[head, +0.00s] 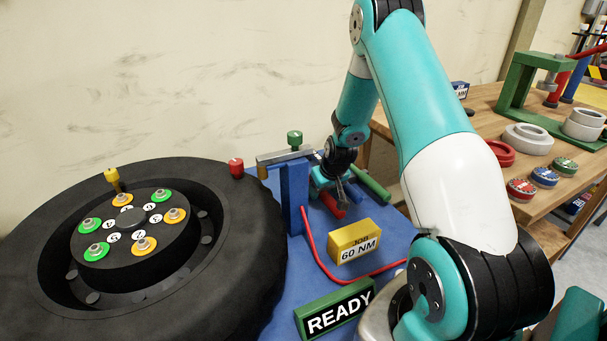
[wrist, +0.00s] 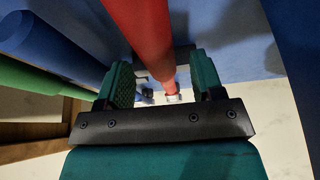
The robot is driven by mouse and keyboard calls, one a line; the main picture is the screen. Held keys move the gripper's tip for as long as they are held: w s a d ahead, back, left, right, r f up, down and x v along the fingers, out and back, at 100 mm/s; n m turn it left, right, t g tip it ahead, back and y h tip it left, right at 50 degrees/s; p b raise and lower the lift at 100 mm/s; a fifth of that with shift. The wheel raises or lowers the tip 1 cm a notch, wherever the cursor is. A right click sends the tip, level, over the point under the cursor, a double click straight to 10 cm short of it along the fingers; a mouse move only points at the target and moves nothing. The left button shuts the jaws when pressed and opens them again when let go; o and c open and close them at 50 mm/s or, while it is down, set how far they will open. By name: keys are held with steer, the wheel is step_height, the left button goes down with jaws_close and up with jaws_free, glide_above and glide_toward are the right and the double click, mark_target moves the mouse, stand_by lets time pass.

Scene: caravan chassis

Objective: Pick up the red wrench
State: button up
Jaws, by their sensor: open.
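The red wrench (head: 332,206) lies by the blue stand, largely hidden behind my gripper (head: 335,187) in the head view. In the wrist view, the thick red bar of the wrench (wrist: 145,35) runs from the top edge down between the two teal fingers of my gripper (wrist: 160,70). A pale metal end shows at the bar's lower tip. The fingers are open, one on each side of the bar, with a visible gap to its right. I cannot tell whether the left finger touches it.
A green bar (head: 372,184) lies right of my gripper; blue and green bars (wrist: 50,45) show at left in the wrist view. The blue stand (head: 294,195) is close on the left. A yellow "JOB 60 NM" block (head: 354,240) and a READY sign (head: 335,309) stand in front.

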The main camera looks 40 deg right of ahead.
steer(key=shift+x, duration=1.2)
steer(key=c, duration=1)
jaws_close()
steer(key=shift+r, duration=0.1)
